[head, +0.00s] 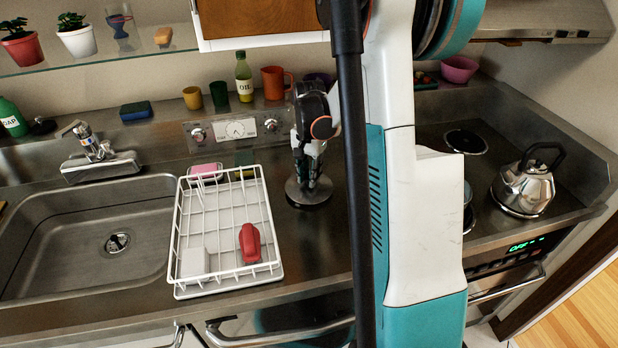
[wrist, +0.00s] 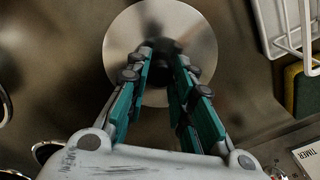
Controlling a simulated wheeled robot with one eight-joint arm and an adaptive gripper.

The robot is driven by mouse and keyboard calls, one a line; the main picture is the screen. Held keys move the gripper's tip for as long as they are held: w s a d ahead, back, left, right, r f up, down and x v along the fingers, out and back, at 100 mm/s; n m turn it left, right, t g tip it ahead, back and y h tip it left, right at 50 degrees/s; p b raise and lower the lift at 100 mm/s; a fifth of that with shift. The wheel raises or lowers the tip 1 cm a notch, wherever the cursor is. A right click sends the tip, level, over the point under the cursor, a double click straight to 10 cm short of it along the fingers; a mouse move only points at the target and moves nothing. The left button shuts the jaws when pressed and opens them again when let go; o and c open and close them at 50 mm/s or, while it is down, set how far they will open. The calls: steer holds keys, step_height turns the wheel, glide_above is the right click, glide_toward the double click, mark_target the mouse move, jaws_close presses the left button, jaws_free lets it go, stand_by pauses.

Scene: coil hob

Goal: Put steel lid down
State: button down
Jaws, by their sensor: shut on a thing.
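The steel lid (head: 309,199) is a flat round disc with a dark knob in its middle. It is level, just right of the dish rack, at or very near the steel counter; I cannot tell whether it touches. My gripper (head: 309,176) points down from above and is shut on the lid's knob. In the wrist view the lid (wrist: 204,38) lies beyond the green fingers, and the gripper (wrist: 163,58) has its tips on either side of the dark knob, which they partly hide.
A white wire dish rack (head: 181,222) stands left of the lid, holding a red thing (head: 249,243). The sink (head: 60,240) is farther left. A steel kettle (head: 525,187) stands on the hob at right. Cups and an oil bottle (head: 244,77) line the back ledge. My arm hides part of the counter.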

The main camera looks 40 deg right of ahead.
steer(key=shift+f, duration=0.25)
steer(key=shift+f, duration=0.2)
steer(key=c, duration=1.4)
jaws_free()
steer(key=shift+r, duration=0.1)
step_height(320, 180, up, 12)
steer(key=p, duration=0.3)
steer(key=shift+r, duration=0.2)
